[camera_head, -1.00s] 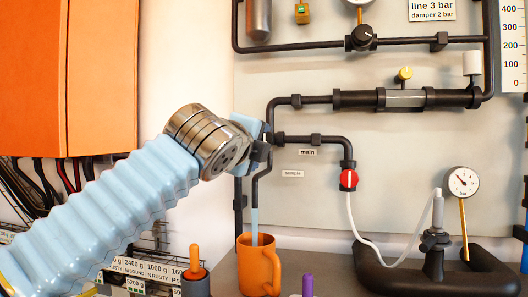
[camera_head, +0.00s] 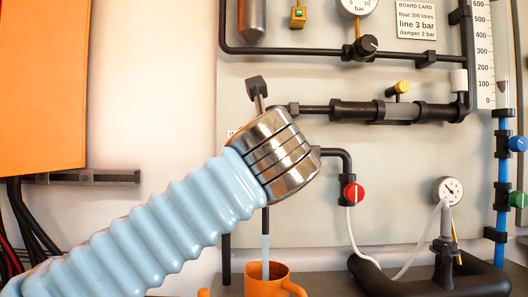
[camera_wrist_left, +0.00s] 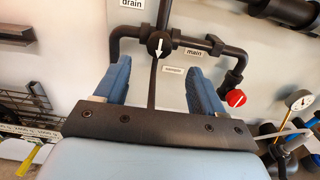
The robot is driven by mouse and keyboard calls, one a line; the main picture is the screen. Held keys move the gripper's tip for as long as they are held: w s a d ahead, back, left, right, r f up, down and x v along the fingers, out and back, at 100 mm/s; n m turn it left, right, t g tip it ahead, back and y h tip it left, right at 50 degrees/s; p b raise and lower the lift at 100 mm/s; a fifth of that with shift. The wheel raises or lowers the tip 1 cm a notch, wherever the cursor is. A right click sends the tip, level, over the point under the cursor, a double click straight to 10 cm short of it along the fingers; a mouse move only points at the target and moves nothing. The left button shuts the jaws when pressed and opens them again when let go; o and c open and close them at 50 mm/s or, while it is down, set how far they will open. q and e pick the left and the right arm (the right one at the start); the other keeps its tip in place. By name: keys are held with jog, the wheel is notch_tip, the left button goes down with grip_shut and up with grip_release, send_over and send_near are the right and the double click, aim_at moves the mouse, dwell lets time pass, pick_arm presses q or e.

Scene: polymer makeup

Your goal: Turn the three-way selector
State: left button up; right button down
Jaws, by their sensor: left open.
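The three-way selector (camera_wrist_left: 158,43) is a round black hub with a white arrow, in the left wrist view. Its arrow appears to point down in that view. Black pipes meet at it, with labels reading drain (camera_wrist_left: 132,3), main (camera_wrist_left: 194,52) and sample (camera_wrist_left: 172,71). In the head view my left wrist hides it. My left gripper (camera_wrist_left: 160,84) is open, its two blue fingers spread to the left and right below the hub. The dark lower pipe shows between the fingers. I cannot tell whether they touch anything. My right gripper is not in view.
A red valve knob (camera_head: 353,192) sits right of my wrist, with a white hose below it. An orange mug (camera_head: 262,284) stands under the lower pipe. A pressure gauge (camera_head: 447,190) and a thick black fitting are at right. The upper pipe (camera_head: 300,50) crosses above.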

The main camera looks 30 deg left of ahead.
pick_arm(q)
jog(key=x, duration=0.8)
jog(key=shift+w+a+p, duration=0.15)
jog(key=shift+w+p, duration=0.2)
jog(key=shift+c, duration=0.4)
jog(key=c, duration=0.9)
